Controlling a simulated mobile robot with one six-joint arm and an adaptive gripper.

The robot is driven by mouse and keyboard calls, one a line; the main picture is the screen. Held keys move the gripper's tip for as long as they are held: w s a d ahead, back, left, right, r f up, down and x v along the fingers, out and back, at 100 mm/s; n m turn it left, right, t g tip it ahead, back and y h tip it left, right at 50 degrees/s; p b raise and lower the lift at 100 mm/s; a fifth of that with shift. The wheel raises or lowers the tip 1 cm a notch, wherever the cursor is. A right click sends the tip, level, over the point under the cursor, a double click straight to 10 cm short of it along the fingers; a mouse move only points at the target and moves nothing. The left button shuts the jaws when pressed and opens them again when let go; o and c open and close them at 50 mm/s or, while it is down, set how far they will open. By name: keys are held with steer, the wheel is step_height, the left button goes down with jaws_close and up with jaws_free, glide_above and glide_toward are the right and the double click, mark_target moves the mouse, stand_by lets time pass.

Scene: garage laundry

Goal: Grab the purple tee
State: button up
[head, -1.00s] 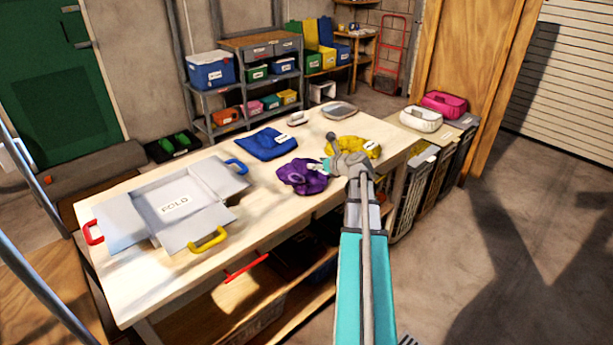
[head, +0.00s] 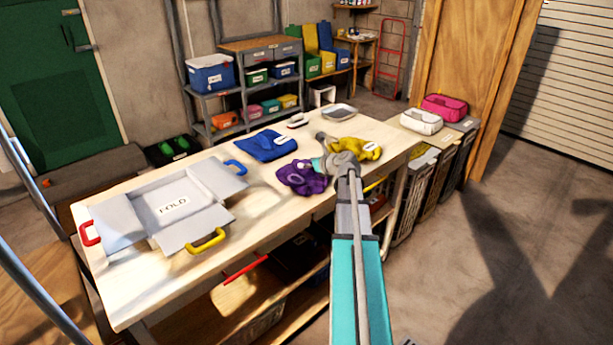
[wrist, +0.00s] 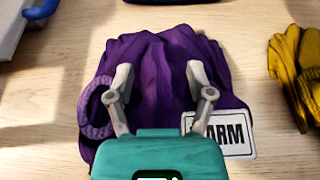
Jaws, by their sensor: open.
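The purple tee (head: 303,177) lies crumpled on the wooden table, between a blue folded cloth and a yellow garment. In the wrist view the purple tee (wrist: 158,54) fills the middle, with a white label ending in "ARM" at its lower right and a rolled purple loop at its left. My gripper (wrist: 158,78) is open, its two grey fingers spread over the tee. I cannot tell whether the fingertips touch the cloth. In the head view my gripper (head: 322,164) is at the tee's right side, and my wrist hides part of that area.
A blue cloth (head: 266,145) lies behind and left of the tee, and a yellow garment (head: 354,149) lies to its right. A folding board (head: 172,206) marked FOLD covers the table's left part.

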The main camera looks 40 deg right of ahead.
steer(key=shift+x, duration=1.2)
jaws_close()
